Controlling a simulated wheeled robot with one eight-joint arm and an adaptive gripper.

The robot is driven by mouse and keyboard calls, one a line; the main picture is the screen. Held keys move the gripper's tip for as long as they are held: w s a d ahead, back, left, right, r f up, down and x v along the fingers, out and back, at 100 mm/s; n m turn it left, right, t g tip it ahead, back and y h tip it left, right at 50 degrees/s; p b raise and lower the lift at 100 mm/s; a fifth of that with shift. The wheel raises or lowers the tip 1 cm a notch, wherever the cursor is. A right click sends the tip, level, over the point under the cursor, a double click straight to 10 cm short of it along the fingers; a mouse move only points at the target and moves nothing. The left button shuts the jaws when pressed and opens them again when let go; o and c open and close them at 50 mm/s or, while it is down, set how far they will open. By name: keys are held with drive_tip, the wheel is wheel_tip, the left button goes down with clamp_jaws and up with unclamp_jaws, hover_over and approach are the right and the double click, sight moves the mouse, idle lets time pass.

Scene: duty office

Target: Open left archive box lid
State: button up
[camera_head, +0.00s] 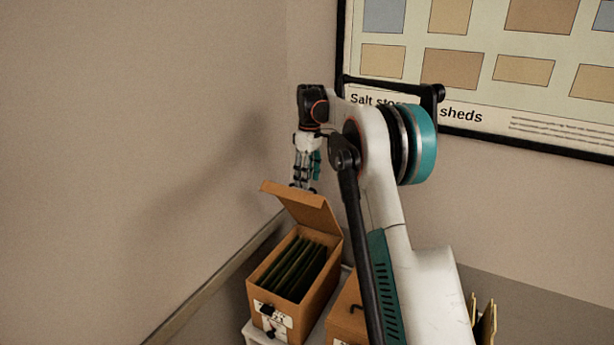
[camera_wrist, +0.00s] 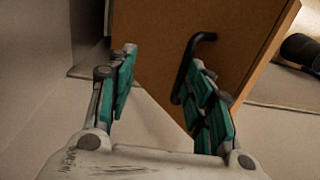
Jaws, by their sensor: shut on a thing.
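The left archive box (camera_head: 322,297) is brown cardboard and stands in the corner with several dark files inside. Its lid (camera_head: 302,208) is raised and tilted back, and the box top is open. My gripper (camera_head: 304,184) is at the lid's upper edge, behind it in the head view. In the wrist view, my gripper (camera_wrist: 162,58) has its teal fingers spaced apart in front of the brown lid (camera_wrist: 232,45). The lid's black handle (camera_wrist: 196,40) lies against the right finger. The exact contact is partly hidden by the fingers.
A second brown box (camera_head: 345,312) stands just right of the left one, partly hidden by my arm. Walls close in behind and at the left. Upright yellowish folders (camera_head: 484,322) stand at lower right. A framed poster (camera_head: 520,85) hangs behind.

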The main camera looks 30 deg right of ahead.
drive_tip(key=shift+d+f, duration=0.15)
drive_tip(key=shift+d, duration=0.1)
drive_tip(key=w+d+r+p, duration=0.7)
drive_tip(key=d+r+p, duration=0.2)
drive_tip(key=p, duration=0.9)
wheel_tip(320, 180, up, 2)
drive_tip(key=shift+r, duration=0.1)
idle(1.0)
drive_tip(key=shift+p, duration=0.35)
drive_tip(key=shift+c, duration=0.3)
